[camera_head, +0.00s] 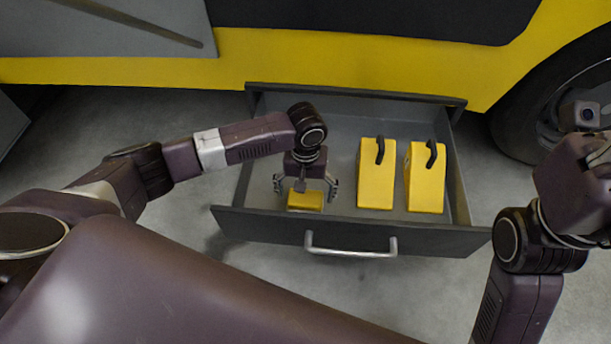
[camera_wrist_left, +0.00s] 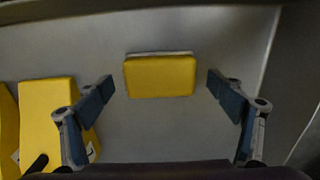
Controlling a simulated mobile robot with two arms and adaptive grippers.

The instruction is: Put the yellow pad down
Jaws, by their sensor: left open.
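The yellow pad (camera_head: 305,200) lies in the left part of an open grey drawer (camera_head: 345,237), near its front wall. It also shows in the left wrist view (camera_wrist_left: 160,76), flat on the drawer floor, with a pale strip along one edge. My left gripper (camera_head: 305,186) is over the pad, with its fingers spread to either side. In the left wrist view the left gripper's fingers (camera_wrist_left: 160,92) are wide open, and clear gaps show between them and the pad. My right arm shows at the right edge, but its fingers are not clearly visible.
Two yellow wedge blocks with dark handles, a left one (camera_head: 376,180) and a right one (camera_head: 425,185), stand in the drawer right of the pad. The drawer has a silver handle (camera_head: 350,252). A yellow vehicle with a black wheel (camera_head: 565,105) stands behind. Grey floor lies around the drawer.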

